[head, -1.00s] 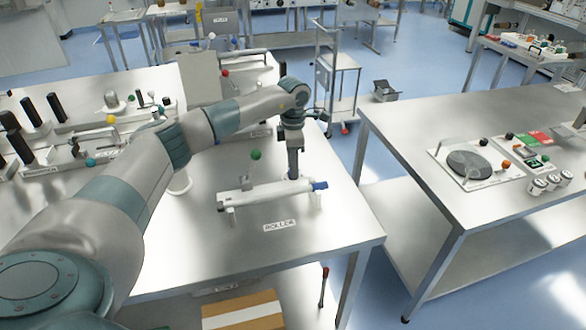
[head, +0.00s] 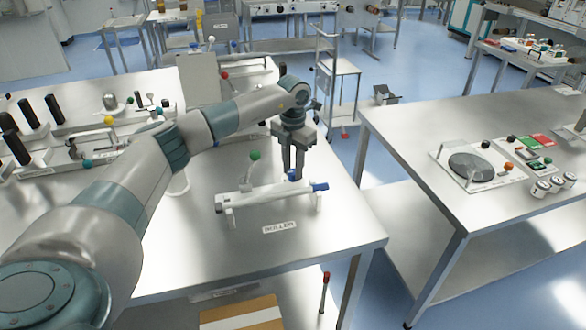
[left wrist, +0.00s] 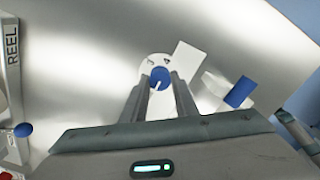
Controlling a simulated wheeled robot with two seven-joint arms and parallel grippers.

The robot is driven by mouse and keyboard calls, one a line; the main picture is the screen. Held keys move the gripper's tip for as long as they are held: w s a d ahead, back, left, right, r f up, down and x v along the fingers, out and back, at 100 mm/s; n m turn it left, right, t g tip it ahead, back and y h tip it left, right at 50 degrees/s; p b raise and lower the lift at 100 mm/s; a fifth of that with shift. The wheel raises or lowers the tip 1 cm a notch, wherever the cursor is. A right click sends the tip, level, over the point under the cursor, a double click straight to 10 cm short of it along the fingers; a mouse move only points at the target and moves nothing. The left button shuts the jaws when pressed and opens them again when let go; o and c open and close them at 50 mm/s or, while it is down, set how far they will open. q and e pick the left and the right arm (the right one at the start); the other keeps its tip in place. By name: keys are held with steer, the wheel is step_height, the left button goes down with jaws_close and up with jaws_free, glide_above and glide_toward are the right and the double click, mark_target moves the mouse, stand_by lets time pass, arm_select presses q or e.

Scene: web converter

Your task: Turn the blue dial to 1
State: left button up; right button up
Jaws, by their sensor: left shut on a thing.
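The blue dial (left wrist: 160,75) sits on a round white plate (left wrist: 150,66) with small dark marks that I cannot read. A pale pointer line shows on the dial's face, toward the gripper side. My left gripper (left wrist: 160,82) points down, its two fingers on either side of the dial, shut on it. In the head view my left gripper (head: 293,168) stands at the back of the white roller unit (head: 262,197), and only a bit of blue shows at its fingertips. My right gripper is not in view.
The "ROLLER" label (head: 279,227) lies in front. A second metal table (head: 400,125) stands right across a gap.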

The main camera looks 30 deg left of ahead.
arm_select(q)
steer(key=shift+r, duration=0.1)
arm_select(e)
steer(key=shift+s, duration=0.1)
arm_select(q)
steer(key=o, duration=1.1)
steer(key=shift+c, duration=0.2)
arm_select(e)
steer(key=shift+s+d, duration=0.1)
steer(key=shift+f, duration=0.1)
arm_select(q)
steer(key=shift+r, duration=0.4)
step_height(320, 180, up, 7)
steer(key=shift+w+f+b, duration=0.1)
steer(key=shift+f+b, duration=0.1)
steer(key=shift+b, duration=0.95)
step_height(320, 180, up, 9)
steer(key=b, duration=0.2)
glide_above(293, 171)
steer(key=shift+r, duration=0.5)
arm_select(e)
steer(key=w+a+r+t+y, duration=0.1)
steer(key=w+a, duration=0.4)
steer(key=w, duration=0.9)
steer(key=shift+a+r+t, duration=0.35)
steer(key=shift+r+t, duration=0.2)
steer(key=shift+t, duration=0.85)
